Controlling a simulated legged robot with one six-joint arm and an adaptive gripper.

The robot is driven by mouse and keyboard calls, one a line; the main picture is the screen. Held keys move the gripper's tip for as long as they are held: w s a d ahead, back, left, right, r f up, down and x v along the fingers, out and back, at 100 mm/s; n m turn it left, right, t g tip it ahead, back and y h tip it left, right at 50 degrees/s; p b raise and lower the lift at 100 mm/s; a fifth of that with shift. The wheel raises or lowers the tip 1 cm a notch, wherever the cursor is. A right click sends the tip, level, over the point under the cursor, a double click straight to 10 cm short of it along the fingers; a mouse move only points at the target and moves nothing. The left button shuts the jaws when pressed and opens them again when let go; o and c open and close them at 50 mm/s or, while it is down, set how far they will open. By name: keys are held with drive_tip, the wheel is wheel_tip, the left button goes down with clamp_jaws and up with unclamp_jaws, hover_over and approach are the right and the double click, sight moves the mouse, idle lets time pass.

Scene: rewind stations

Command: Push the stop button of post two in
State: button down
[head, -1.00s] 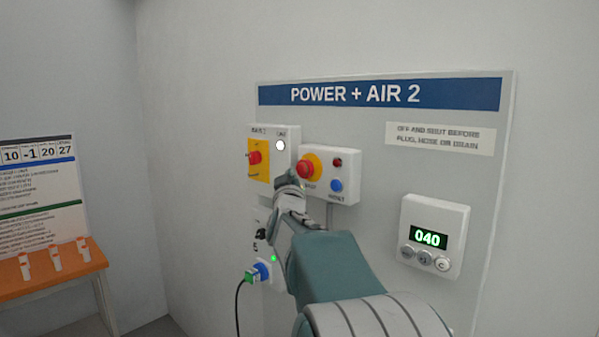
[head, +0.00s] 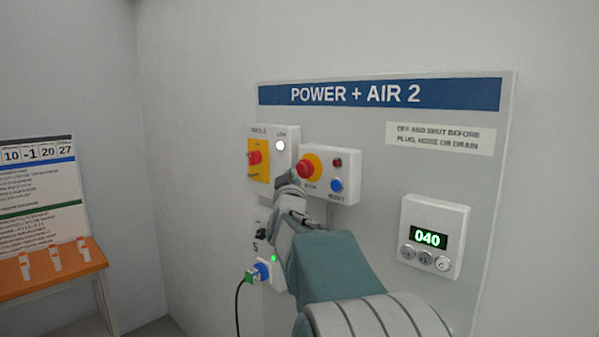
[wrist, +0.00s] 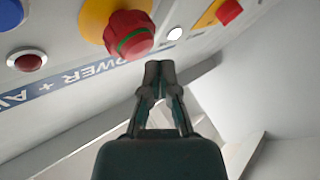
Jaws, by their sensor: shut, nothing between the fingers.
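The red stop button (head: 305,169) sits on a yellow disc on a small white box (head: 347,191) under the "POWER + AIR 2" sign (head: 380,94). In the wrist view the red button (wrist: 128,35) is large, with a green ring round it, and stands out from its yellow disc. My gripper (head: 290,178) is shut and empty, just left of and below the button in the head view. In the wrist view my fingertips (wrist: 158,68) are together, close to the button's side. I cannot tell whether they touch it.
A blue reset button (head: 336,185) and a dark red lamp (head: 338,162) are on the same box. A rotary switch box with a red knob (head: 255,158) and a white lamp is at left. A display reading 040 (head: 429,238) is at right. An orange table (head: 60,275) stands far left.

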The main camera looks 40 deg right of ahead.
drive_tip(key=shift+d, duration=0.4)
drive_tip(key=shift+d+r, duration=0.1)
drive_tip(key=shift+d, duration=0.45)
idle(0.9)
drive_tip(key=shift+a, duration=0.9)
drive_tip(key=a, duration=0.5)
drive_tip(key=shift+s, duration=0.25)
idle(0.7)
